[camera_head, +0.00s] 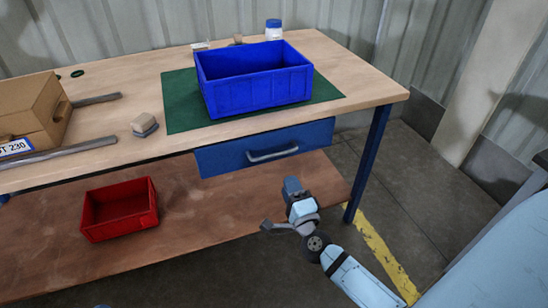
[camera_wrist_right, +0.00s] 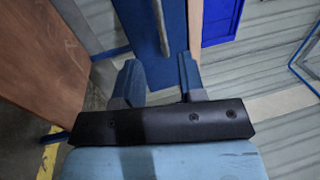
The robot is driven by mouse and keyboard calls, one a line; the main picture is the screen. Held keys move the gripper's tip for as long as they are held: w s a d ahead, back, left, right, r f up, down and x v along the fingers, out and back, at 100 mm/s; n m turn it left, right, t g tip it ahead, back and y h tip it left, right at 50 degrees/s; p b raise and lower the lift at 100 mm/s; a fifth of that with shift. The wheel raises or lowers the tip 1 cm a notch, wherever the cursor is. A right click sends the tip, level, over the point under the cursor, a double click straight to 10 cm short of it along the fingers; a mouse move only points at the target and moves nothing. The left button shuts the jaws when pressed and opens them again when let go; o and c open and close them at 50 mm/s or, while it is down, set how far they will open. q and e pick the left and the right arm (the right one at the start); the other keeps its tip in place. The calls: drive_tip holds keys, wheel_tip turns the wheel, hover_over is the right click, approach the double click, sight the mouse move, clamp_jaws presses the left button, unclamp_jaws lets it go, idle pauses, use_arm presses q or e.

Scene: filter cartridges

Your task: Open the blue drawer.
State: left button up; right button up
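The blue drawer (camera_head: 225,157) sits under the right part of the workbench top and looks shut. Its grey bar handle (camera_head: 272,154) runs across the front. My right gripper (camera_head: 292,186) is below and in front of the handle, apart from it. In the right wrist view my right gripper (camera_wrist_right: 159,78) is open and empty, its two dark blue fingers well apart. The handle (camera_wrist_right: 163,28) shows ahead, beyond the gap between the fingers, on the drawer front (camera_wrist_right: 135,20). My left gripper is not in view.
A blue crate (camera_head: 258,94) stands on a green mat (camera_head: 184,104) above the drawer. A red bin (camera_head: 120,210) sits on the lower shelf (camera_head: 190,235). The blue bench leg (camera_head: 369,165) is to the right of my right gripper. A cardboard box (camera_head: 30,105) is at left.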

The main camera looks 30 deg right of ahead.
sight(275, 155)
drive_tip(key=x, duration=1.1)
drive_tip(key=shift+w, duration=0.35)
drive_tip(key=shift+c, duration=0.2)
clamp_jaws()
